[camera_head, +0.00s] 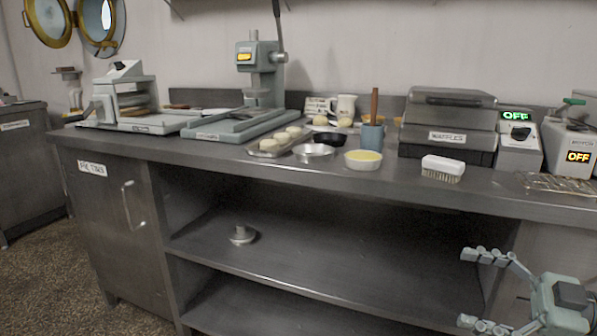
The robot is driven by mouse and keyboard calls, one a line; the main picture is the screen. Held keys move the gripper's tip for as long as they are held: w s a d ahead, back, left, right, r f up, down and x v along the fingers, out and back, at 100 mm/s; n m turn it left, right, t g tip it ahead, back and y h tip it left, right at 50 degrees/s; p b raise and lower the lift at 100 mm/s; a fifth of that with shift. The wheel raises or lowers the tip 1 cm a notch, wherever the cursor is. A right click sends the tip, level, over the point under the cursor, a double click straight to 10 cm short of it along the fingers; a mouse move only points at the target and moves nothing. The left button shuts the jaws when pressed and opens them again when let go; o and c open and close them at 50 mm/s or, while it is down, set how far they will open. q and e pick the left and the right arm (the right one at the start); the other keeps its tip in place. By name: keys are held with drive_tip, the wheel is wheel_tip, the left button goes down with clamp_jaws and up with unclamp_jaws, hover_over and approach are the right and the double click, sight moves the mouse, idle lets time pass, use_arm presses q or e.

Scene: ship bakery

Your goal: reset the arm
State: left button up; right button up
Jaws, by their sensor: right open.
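My right gripper (470,288) shows at the lower right, in front of the counter's open shelves. Its two fingers are spread apart and nothing is between them. It is below the level of the countertop and apart from the things on it. My left gripper is not in view.
A steel counter (330,178) spans the view. On it stand a press (262,70), a tray (262,150) of dough rounds, a yellow-filled bowl (363,160), a brush (443,168), a waffle iron (448,125) and a wire rack (558,184). A metal piece (242,235) lies on the shelf.

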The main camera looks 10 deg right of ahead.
drive_tip(key=w+d+r+m+t+h, duration=0.1)
drive_tip(key=w+r+m+t+h, duration=0.1)
drive_tip(key=w+m+t+h, duration=0.9)
drive_tip(key=s+a+f+m+g+h, duration=0.1)
drive_tip(key=s+f+g+h, duration=0.75)
drive_tip(key=f, duration=0.85)
drive_tip(key=s+a+f+n+g+y, duration=0.25)
drive_tip(key=s+f+g, duration=0.35)
drive_tip(key=s, duration=0.5)
drive_tip(key=a+f+m+y, duration=0.1)
drive_tip(key=a+f+m, duration=0.1)
drive_tip(key=a+m, duration=0.45)
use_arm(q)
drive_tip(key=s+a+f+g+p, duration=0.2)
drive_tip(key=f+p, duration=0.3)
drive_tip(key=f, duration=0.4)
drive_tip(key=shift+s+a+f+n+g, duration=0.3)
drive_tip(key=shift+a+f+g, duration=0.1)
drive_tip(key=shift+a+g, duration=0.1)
use_arm(e)
drive_tip(key=s+d+f+n+g, duration=0.1)
drive_tip(key=s+f+g, duration=0.2)
drive_tip(key=f, duration=0.6)
drive_tip(key=shift+s+d+f+h, duration=0.2)
drive_tip(key=shift+d+f+h, duration=0.05)
drive_tip(key=shift+d+h, duration=0.05)
